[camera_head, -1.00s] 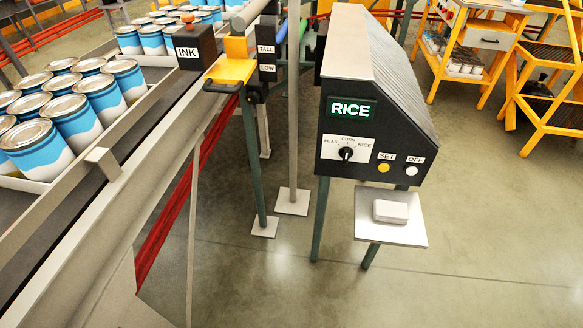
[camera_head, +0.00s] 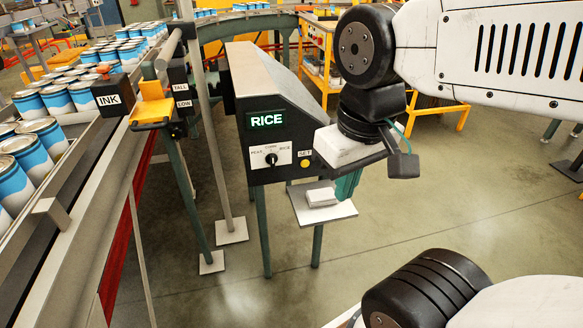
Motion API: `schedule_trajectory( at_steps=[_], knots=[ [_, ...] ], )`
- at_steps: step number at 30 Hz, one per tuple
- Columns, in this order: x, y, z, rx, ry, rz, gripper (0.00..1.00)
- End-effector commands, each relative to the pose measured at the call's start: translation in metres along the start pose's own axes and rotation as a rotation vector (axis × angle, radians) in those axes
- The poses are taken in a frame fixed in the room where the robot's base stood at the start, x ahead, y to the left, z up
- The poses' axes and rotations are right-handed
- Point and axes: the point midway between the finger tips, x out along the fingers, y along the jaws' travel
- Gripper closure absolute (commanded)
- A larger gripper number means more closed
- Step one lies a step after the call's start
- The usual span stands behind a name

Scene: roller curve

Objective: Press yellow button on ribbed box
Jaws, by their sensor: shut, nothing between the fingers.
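The dark ribbed box (camera_head: 238,130) stands on legs in the middle, with a lit RICE display (camera_head: 266,120) and a selector knob (camera_head: 271,159) on its front. The yellow button (camera_head: 305,164) is at the lower right of that front, under the SET label. My gripper (camera_head: 344,198) is shut and empty, its teal fingers pointing down just right of the yellow button and apart from it. The OFF button is hidden behind my gripper.
A conveyor with blue-and-white cans (camera_head: 24,150) runs along the left. An INK box (camera_head: 113,96) stands beside it. Floor at the lower middle is clear.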

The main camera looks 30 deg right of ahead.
Motion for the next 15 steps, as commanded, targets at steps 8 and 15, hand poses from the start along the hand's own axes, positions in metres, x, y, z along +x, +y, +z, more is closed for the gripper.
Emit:
schedule_trajectory(
  at_steps=[8,15],
  knots=[
    [0.002,0.004,-0.002,0.003,-0.018,0.018,1.0],
    [0.027,0.05,-0.023,0.017,-0.196,0.267,1.0]
  ],
)
